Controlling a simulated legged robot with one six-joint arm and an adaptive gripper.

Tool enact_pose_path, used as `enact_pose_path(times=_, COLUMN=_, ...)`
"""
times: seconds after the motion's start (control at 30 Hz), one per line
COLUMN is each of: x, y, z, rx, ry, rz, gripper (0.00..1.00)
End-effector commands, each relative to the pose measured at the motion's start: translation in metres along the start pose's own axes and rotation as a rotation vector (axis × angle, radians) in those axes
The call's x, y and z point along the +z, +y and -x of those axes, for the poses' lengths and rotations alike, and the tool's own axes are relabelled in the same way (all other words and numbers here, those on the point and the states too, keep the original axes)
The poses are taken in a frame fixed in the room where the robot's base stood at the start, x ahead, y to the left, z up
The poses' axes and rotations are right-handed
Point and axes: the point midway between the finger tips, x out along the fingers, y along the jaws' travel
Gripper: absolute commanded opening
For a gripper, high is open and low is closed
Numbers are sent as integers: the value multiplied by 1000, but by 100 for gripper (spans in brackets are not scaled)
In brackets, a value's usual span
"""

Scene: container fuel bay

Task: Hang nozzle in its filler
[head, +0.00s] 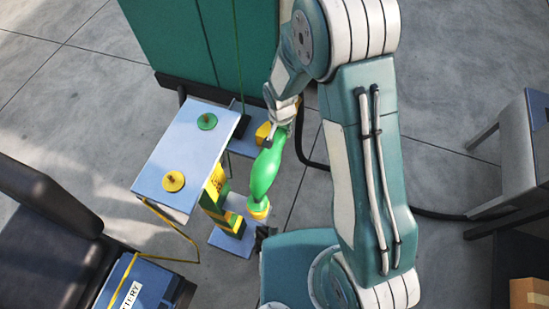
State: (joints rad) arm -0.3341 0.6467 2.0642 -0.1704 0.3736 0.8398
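A bright green nozzle-like body (265,171) slants from upper right to lower left, right of the blue-grey shelf. Its lower end meets a yellow part (259,210); I cannot tell whether that is part of it or a filler opening. My gripper (282,112) is at the upper end of the green body, seeming to touch it. Its fingers are small and partly hidden, so their grip is unclear. A yellow-and-green striped post (218,200) stands beside the lower end. A yellow piece (263,133) shows left of the gripper.
The shelf (165,150) holds a green knobbed disc (207,121) and a yellow one (173,181). A teal cabinet (190,35) stands behind. A black hose (435,215) runs across the floor. A blue battery box (140,285) is lower left, a grey bench (505,135) right.

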Motion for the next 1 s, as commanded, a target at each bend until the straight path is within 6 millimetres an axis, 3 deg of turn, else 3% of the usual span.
enact_pose_path(times=0.2, x=0, y=1, z=3, rx=2, ry=-1, rz=2, gripper=0)
enact_pose_path(times=1.0, x=-6, y=0, z=68, rx=0, ry=1, rz=1, gripper=0)
